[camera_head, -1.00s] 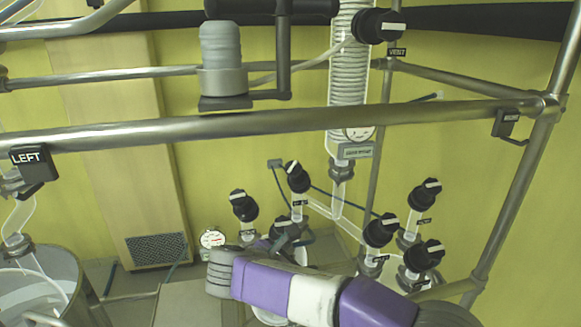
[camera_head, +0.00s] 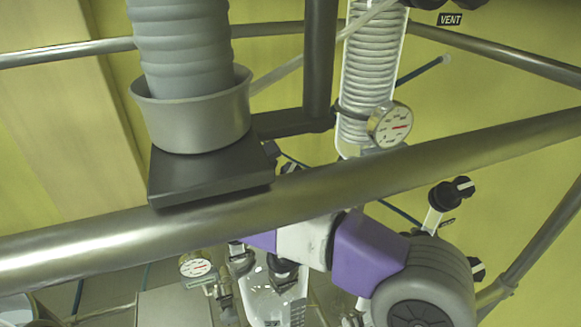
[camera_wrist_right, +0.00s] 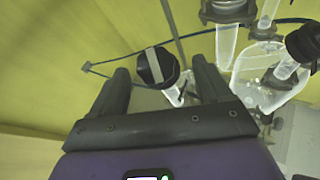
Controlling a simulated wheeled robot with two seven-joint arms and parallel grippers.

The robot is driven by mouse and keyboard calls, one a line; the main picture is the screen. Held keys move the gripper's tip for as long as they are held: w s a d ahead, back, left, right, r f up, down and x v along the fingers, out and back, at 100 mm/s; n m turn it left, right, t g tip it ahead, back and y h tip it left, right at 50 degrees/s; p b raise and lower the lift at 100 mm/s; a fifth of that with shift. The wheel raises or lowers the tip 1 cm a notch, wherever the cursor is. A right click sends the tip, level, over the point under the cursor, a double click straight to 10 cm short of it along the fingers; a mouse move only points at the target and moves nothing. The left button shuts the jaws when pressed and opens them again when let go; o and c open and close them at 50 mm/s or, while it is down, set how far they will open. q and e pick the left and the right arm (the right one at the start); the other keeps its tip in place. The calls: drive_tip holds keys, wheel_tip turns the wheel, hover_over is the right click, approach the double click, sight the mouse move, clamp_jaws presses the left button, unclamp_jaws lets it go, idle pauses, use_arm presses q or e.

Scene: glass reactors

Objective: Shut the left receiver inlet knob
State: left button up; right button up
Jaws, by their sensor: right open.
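In the right wrist view, a black round knob (camera_wrist_right: 150,66) with a white bar across its face sits on a clear glass stem. My right gripper (camera_wrist_right: 160,66) is open, with one finger on each side of this knob. I cannot tell whether the fingers touch it, and I can read no label on it. In the head view my purple and white right arm passes below the steel rail, which hides the gripper and this knob. My left gripper is in neither view.
A thick steel rail (camera_head: 400,160) crosses before my right arm. A grey cup (camera_head: 192,120) with a ribbed hose and a gauge (camera_head: 390,125) stand above it. Another black knob (camera_head: 452,192) is at the right.

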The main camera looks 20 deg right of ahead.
sight(292, 168)
drive_tip(key=x, duration=0.4)
drive_tip(key=shift+w+a+f, duration=0.1)
drive_tip(key=shift+w, duration=0.4)
drive_tip(key=shift+s, duration=0.15)
drive_tip(key=shift+f, duration=0.1)
drive_tip(key=shift+c, duration=0.7)
drive_tip(key=c, duration=0.8)
drive_tip(key=shift+m+g, duration=0.3)
drive_tip(key=shift+m, duration=0.2)
